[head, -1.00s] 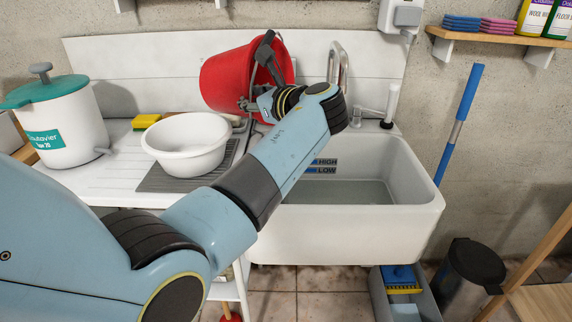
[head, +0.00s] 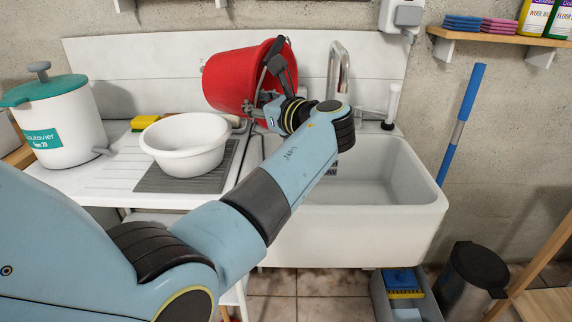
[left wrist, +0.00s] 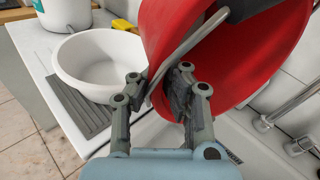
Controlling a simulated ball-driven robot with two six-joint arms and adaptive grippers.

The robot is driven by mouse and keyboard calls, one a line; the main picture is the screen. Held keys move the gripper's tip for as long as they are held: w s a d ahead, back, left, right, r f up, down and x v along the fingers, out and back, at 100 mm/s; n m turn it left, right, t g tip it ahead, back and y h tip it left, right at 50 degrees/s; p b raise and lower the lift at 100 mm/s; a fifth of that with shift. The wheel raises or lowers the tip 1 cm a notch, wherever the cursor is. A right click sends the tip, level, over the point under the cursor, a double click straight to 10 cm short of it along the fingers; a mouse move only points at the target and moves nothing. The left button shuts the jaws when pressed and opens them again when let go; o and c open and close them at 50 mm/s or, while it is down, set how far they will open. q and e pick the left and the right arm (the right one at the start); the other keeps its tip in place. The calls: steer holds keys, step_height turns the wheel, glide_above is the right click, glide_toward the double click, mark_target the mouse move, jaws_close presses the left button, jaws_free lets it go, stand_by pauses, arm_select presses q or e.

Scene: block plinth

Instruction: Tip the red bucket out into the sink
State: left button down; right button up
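The red bucket (head: 232,80) is tilted on its side above the back left of the sink, its mouth toward the right. It also shows in the left wrist view (left wrist: 215,60), with its metal handle and part of its inside. My left gripper (head: 262,106) is at the bucket's rim. In the left wrist view its two fingers (left wrist: 160,88) are on either side of the rim and handle; the exact contact is partly hidden. The white sink (head: 345,235) is below, partly covered by my left arm. I see no stream leaving the bucket. My right gripper is out of view.
A white basin (head: 185,148) stands on a grey mat (head: 165,182) left of the sink. A white pot with a teal lid (head: 55,120) is farther left. The tap (head: 340,65) rises close right of the bucket. A blue pole (head: 462,125) leans right of the sink.

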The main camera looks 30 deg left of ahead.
arm_select(q)
steer(key=shift+d, duration=0.2)
steer(key=shift+f+y+b, duration=0.2)
steer(key=shift+y+b, duration=0.1)
steer(key=shift+b, duration=0.1)
